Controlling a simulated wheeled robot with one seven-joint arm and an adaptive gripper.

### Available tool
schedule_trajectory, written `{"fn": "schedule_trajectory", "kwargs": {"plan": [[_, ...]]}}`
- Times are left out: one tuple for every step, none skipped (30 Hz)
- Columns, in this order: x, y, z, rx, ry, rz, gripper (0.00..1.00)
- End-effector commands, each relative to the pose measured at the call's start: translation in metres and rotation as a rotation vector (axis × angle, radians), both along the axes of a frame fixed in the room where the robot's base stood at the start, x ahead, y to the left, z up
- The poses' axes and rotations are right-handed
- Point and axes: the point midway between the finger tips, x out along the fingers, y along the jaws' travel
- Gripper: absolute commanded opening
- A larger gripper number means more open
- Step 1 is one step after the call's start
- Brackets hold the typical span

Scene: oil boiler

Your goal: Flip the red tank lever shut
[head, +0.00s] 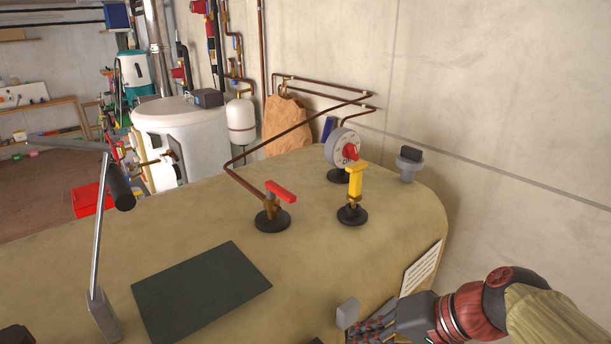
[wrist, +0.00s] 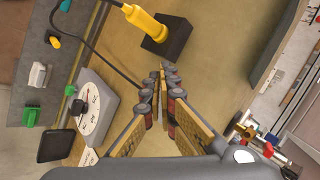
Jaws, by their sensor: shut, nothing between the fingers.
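The red tank lever (head: 280,191) sits on a brass valve with a round black base (head: 272,221) on top of the tan tank (head: 120,250). Its handle lies nearly flat, tilted slightly down to the right, with a copper pipe running from the valve. My gripper (head: 362,326) is low at the tank's right front edge, apart from the lever and to its lower right. In the wrist view my gripper (wrist: 164,80) has its fingertips together with nothing between them. I cannot make out the red lever in the wrist view.
A yellow fitting (head: 354,181) and a round gauge with a red centre (head: 343,147) stand right of the lever. A grey capped fitting (head: 409,163) is at the far right. A dark flat panel (head: 200,290) lies in front. A metal arm (head: 100,240) rises at left.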

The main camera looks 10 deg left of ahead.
Motion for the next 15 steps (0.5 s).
{"fn": "schedule_trajectory", "kwargs": {"plan": [[0.010, 0.007, 0.024, 0.048, 0.010, -0.004, 0.00], [0.016, 0.011, 0.033, 0.078, 0.013, -0.006, 0.00], [0.023, 0.016, 0.044, 0.118, 0.015, -0.009, 0.00], [0.029, 0.020, 0.053, 0.144, 0.015, -0.011, 0.00], [0.034, 0.023, 0.061, 0.172, 0.016, -0.014, 0.00], [0.042, 0.027, 0.071, 0.209, 0.018, -0.019, 0.00], [0.049, 0.030, 0.080, 0.239, 0.017, -0.022, 0.00], [0.057, 0.033, 0.088, 0.274, 0.017, -0.030, 0.00], [0.069, 0.037, 0.097, 0.324, 0.014, -0.038, 0.00], [0.078, 0.039, 0.101, 0.361, 0.012, -0.045, 0.00], [0.087, 0.041, 0.104, 0.397, 0.007, -0.053, 0.00], [0.099, 0.043, 0.108, 0.446, 0.001, -0.064, 0.00], [0.109, 0.044, 0.111, 0.483, -0.004, -0.074, 0.00], [0.119, 0.044, 0.115, 0.519, -0.013, -0.085, 0.00], [0.132, 0.044, 0.120, 0.566, -0.023, -0.100, 0.00]]}}
